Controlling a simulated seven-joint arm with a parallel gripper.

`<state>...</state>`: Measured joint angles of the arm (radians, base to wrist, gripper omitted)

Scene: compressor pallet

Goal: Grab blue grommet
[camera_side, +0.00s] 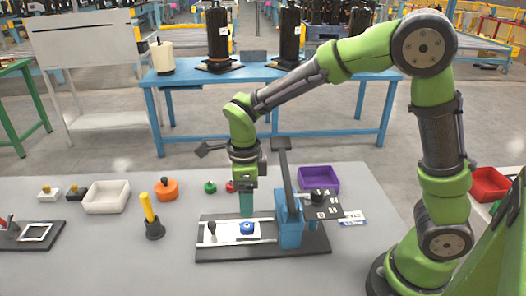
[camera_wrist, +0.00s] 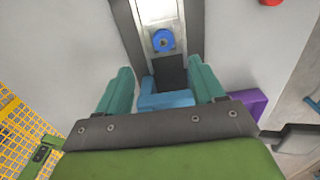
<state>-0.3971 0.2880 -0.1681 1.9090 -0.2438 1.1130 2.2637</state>
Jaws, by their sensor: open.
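The blue grommet (camera_side: 247,228) is a small round piece with a centre hole. It sits on the light plate of the black-based fixture (camera_side: 215,255), left of the fixture's blue block (camera_side: 290,222). In the wrist view the blue grommet (camera_wrist: 163,40) is near the top middle, beyond the fingertips. My gripper (camera_side: 246,205) points down above the fixture, close to the grommet in the side view. In the wrist view my gripper (camera_wrist: 162,82) has its two green fingers wide apart with nothing between them but the fixture below. The grommet is not held.
A white tray (camera_side: 107,197), an orange piece (camera_side: 166,190) and a yellow-handled tool (camera_side: 150,215) are to the left.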

